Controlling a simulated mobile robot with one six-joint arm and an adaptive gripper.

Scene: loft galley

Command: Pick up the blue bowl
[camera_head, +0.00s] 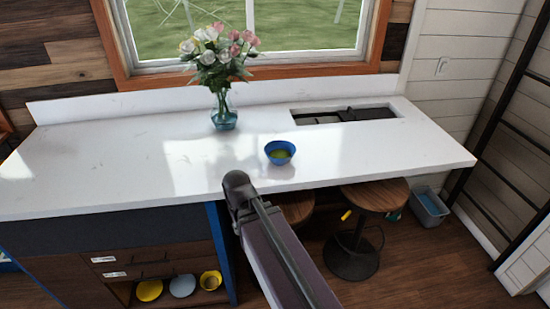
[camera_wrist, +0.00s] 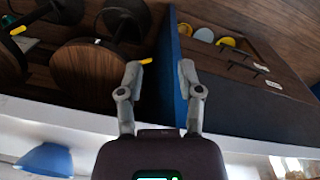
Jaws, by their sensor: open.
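The blue bowl (camera_head: 271,147) stands upright on the white counter, near its front edge. Its inside looks yellow-green; I cannot tell whether that is its lining or contents. In the wrist view the bowl (camera_wrist: 45,157) shows at the lower left corner, upside down and partly cut off. My gripper (camera_wrist: 160,72) is open and empty, its fingers apart from the bowl and pointing toward the cabinet and floor area. In the head view my arm reaches up to the counter's front edge, left of the bowl; the fingers cannot be made out there.
The white counter (camera_head: 120,155) holds a vase of flowers (camera_head: 224,115) behind and left of the bowl, and a recessed dark hob (camera_head: 340,116) at right. Wooden stools (camera_head: 375,195) stand under the front edge. The cabinet (camera_head: 120,250) has bowls on an open shelf. Counter right of the bowl is clear.

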